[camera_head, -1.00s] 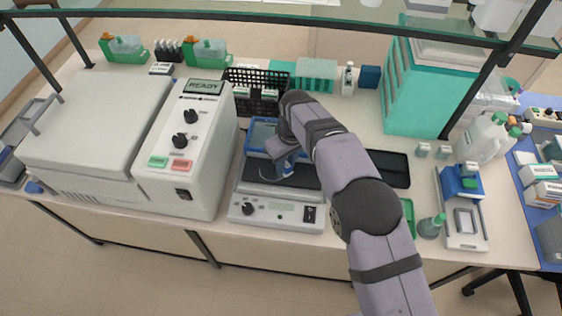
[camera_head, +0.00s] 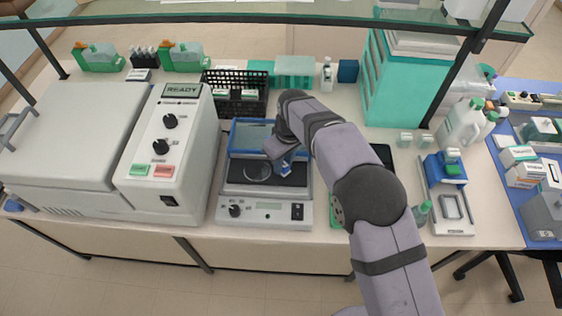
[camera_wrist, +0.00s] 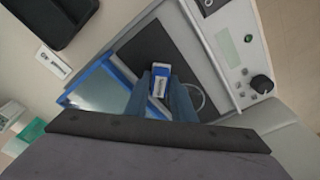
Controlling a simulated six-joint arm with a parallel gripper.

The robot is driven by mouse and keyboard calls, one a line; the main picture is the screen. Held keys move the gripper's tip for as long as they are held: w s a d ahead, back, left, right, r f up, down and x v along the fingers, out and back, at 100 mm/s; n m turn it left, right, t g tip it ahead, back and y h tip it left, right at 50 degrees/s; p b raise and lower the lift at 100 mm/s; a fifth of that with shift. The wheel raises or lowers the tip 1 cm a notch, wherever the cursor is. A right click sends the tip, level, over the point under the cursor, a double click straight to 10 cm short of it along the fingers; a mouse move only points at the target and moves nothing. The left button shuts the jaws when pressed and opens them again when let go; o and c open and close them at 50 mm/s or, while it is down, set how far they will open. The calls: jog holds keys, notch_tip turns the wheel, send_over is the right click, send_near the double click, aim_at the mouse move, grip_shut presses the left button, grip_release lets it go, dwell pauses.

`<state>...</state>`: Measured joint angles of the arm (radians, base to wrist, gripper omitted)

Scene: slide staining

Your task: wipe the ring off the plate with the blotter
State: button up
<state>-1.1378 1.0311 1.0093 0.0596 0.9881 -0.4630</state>
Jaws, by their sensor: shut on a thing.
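The dark plate (camera_head: 237,174) is the flat top of a pale bench unit with a knob and display. A pale ring (camera_head: 257,172) lies on it. In the wrist view the ring (camera_wrist: 196,99) shows beside my right-hand finger, partly hidden. My gripper (camera_head: 283,166) is over the right part of the plate, right of the ring. It is shut on the blotter, a small blue and white block (camera_wrist: 161,80) between its fingers. The blotter is at or just above the dark surface (camera_wrist: 150,47); I cannot tell if it touches.
A blue-framed glass tray (camera_head: 248,136) sits at the plate's back edge. A large white machine (camera_head: 167,150) stands close on the left, and a black rack (camera_head: 232,105) behind. A black tray (camera_wrist: 58,20) lies to the right of the unit in the head view.

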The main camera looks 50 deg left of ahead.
jog(key=shift+s+d+f, duration=0.1)
jog(key=shift+s+d, duration=0.05)
jog(key=shift+d, duration=0.05)
jog(key=shift+s+d, duration=0.35)
jog(key=shift+a, duration=0.1)
jog(key=shift+s+a, duration=1.25)
jog(key=shift+s, duration=0.05)
jog(key=shift+a, duration=0.1)
jog(key=shift+s+a+p, duration=0.45)
jog(key=shift+s+a, duration=0.8)
jog(key=shift+s, duration=0.05)
jog(key=shift+d, duration=0.1)
jog(key=shift+w+d, duration=1.3)
